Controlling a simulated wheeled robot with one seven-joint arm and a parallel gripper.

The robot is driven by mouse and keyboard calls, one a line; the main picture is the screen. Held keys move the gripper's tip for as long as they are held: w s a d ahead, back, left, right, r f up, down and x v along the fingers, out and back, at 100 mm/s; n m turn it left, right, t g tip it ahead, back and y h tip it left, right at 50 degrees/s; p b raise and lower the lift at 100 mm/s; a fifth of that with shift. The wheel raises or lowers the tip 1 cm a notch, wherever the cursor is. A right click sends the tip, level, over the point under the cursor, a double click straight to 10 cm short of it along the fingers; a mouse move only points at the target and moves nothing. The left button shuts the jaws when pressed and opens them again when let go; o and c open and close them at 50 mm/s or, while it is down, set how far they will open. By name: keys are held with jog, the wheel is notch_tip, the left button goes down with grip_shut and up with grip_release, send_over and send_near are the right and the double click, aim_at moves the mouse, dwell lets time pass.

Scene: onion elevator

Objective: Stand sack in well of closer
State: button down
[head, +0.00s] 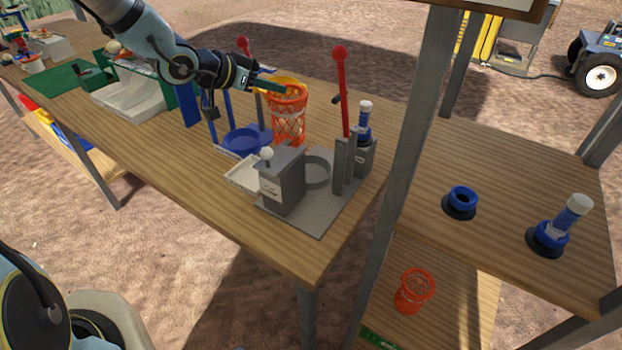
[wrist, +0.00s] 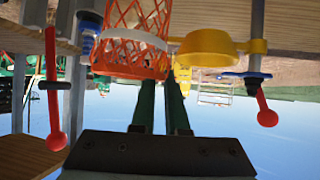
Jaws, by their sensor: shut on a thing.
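The sack (head: 288,122) is an orange mesh tube, upright, in the middle of the head view. My gripper (head: 277,90) is shut on its upper rim from the left. In the wrist view, the sack (wrist: 137,35) sits at the tips of my green fingers (wrist: 160,85). The closer (head: 292,195) is a grey machine on a flat plate, with a tall red lever (head: 343,90). Its well (head: 316,172) is a grey ring between its grey blocks, looking empty. The sack appears behind and slightly left of the well. Its contents and the clearance under it are unclear.
A blue dish (head: 243,141) and a yellow ring (wrist: 206,47) on a post are close beside the sack. A blue-white cylinder (head: 364,120) stands at the closer's right. A grey post (head: 415,130) rises right of the closer. The table's front is clear.

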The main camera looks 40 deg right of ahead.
aim_at(303, 90)
jog(key=shift+m+g, duration=0.9)
jog(key=s+d, duration=0.2)
jog(key=s, duration=0.1)
jog(key=s+d, duration=0.1)
jog(key=shift+s+r+b, duration=0.35)
jog(key=shift+b, duration=0.05)
jog(key=shift+s+f, duration=0.15)
jog(key=shift+f, duration=0.1)
notch_tip(303, 90, down, 4)
jog(key=shift+s+d+f+b, duration=0.1)
jog(key=shift+f+b, duration=0.1)
jog(key=shift+b, duration=0.3)
jog(key=shift+f, duration=2.45)
jog(key=c, duration=0.9)
grip_release()
